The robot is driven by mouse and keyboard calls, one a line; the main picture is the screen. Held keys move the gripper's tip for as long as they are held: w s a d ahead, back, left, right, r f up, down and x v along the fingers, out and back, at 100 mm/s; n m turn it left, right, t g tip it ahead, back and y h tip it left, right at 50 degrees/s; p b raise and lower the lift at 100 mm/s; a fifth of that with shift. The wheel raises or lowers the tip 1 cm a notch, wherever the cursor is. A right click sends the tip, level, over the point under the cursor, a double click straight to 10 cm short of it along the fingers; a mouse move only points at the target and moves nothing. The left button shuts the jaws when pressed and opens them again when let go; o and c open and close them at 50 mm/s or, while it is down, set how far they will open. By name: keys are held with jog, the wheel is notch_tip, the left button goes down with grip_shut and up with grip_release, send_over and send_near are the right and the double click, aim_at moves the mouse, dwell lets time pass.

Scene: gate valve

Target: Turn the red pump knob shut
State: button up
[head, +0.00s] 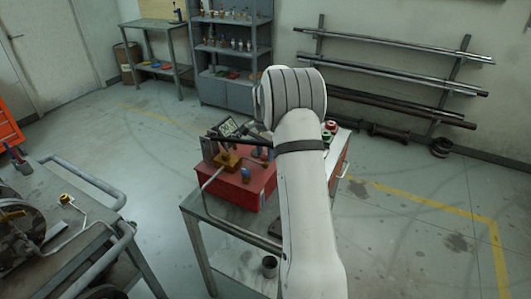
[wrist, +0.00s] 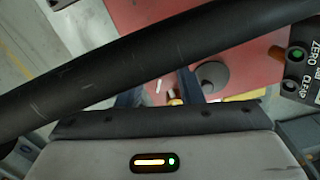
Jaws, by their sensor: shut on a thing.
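The red pump body (head: 240,187) sits on a metal bench, with a brass-yellow block (head: 228,160) on top and a small blue part beside it. In the wrist view its red top (wrist: 240,35) fills the upper right. My gripper (wrist: 162,97) points down at the pump, its two dark fingers partly covered by a thick black bar (wrist: 150,58). The fingers are shut on a small part near the yellow block. The red knob itself cannot be made out; it is hidden between the fingers. My arm covers part of the pump in the head view.
The dark bar (head: 240,140) crosses above the pump, close to my gripper. A cup (head: 269,265) is on the lower shelf.

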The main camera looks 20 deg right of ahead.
aim_at(265, 154)
jog(key=shift+w+r+m, duration=0.15)
jog(key=shift+m, duration=0.45)
jog(key=o, duration=1)
jog(key=shift+c, duration=0.2)
jog(key=shift+r+b, duration=0.4)
jog(key=shift+r, duration=3.4)
